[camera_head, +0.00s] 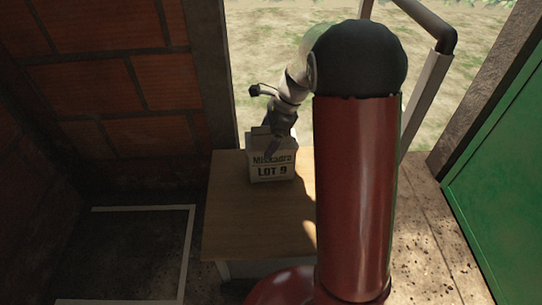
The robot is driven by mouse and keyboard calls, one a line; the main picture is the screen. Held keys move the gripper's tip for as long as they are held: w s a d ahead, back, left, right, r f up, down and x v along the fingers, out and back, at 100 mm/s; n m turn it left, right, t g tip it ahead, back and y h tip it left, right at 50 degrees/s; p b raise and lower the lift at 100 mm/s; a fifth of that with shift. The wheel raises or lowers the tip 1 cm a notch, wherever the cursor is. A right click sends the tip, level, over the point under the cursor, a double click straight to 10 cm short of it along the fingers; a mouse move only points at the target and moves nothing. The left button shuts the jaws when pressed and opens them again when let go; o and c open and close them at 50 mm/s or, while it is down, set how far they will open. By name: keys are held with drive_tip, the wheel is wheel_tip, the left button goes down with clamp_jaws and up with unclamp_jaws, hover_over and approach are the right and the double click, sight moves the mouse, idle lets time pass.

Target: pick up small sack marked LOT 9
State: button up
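The small sack marked LOT 9 (271,171) stands upright on a wooden table (228,232), near its far edge. It is pale, with dark printed lettering on the front. My gripper (273,148) is at the top of the sack, pointing down and tilted, and overlaps its upper part in this view. The fingers are dark and small here, so I cannot tell whether they are open or shut, or whether they touch the sack. My red arm column hides the right part of the table.
A brick wall (110,95) stands at the left. A white outline (140,208) marks a floor area left of the table. A green door panel (510,190) is at the right, with a dark rail (424,20) near it. Open ground (262,75) lies beyond the opening.

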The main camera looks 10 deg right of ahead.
drive_tip(key=shift+r, duration=0.1)
drive_tip(key=c, duration=1.9)
drive_tip(key=shift+o, duration=0.2)
